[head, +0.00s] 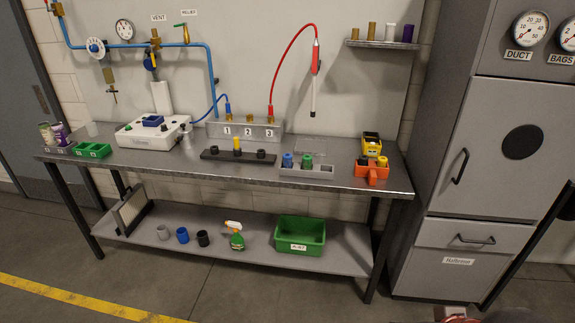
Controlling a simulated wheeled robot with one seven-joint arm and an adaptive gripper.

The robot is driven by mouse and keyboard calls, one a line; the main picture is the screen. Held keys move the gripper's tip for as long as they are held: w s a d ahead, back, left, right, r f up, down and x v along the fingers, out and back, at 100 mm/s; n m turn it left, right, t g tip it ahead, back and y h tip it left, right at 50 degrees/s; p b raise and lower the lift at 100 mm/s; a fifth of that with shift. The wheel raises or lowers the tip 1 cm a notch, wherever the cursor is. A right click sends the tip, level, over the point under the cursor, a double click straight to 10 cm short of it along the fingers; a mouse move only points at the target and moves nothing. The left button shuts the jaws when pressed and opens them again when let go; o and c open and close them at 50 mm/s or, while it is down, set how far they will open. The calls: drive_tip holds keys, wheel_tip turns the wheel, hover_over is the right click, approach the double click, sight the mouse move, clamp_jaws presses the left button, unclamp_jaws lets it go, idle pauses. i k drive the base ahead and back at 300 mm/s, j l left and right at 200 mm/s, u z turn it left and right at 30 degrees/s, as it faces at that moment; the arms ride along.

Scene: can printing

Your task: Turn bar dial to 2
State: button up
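A round white dial (96,47) with a dark hub and marks around its rim sits on the blue pipe at the upper left of the wall, in the head view. Its marks are too small to read, so I cannot tell its setting or whether it is the bar dial. A round white gauge (124,29) is mounted just to its right and slightly higher; its scale is also unreadable. My gripper is not visible, and nothing touches the dial.
A brass valve under the VENT label (158,17) and a green-handled valve (181,25) are close right of the gauge. The metal workbench (330,187) below holds a white device (150,136), trays and small parts. A grey cabinet (490,145) stands right.

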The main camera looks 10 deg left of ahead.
sight(95, 48)
drive_tip(key=u, duration=1.5)
drive_tip(key=i+j+u, duration=0.3)
drive_tip(key=i, duration=0.6)
drive_tip(key=i+u, duration=0.35)
drive_tip(key=i, duration=1.35)
drive_tip(key=i+j+z, duration=0.15)
drive_tip(key=i, duration=1.3)
drive_tip(key=z, duration=0.05)
